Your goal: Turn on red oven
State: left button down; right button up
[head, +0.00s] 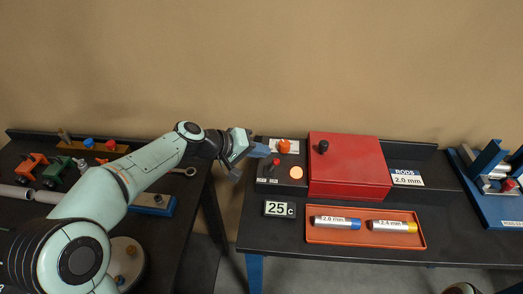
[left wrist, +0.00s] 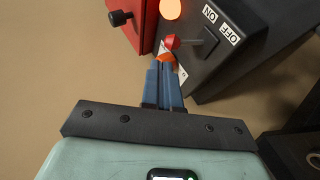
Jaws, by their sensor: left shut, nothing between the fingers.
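The red oven (head: 346,167) stands on the right table, with a black knob on it. A dark control box (head: 268,186) is at its left side, with a red-tipped lever (head: 275,163), a glowing orange light (head: 296,173) and an orange knob (head: 284,147) at the back. ON and OFF labels (left wrist: 220,26) show beside the lever in the left wrist view. I cannot tell the lever's setting. My left gripper (head: 266,151) is shut and empty. Its fingertips are close to the orange knob and partly cover it in the left wrist view; contact is unclear. My right gripper is out of view.
A display reading 25 C (head: 279,209) and an orange tray (head: 365,241) with two labelled rods lie in front. A RODS 2.0 mm holder (head: 407,180) and a blue rack (head: 490,205) are to the right. The left table (head: 165,235) holds toy vehicles and tools; a gap separates the tables.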

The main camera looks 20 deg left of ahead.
pick_arm(q)
jog(key=v, duration=1.3)
jog(key=shift+b, duration=0.35)
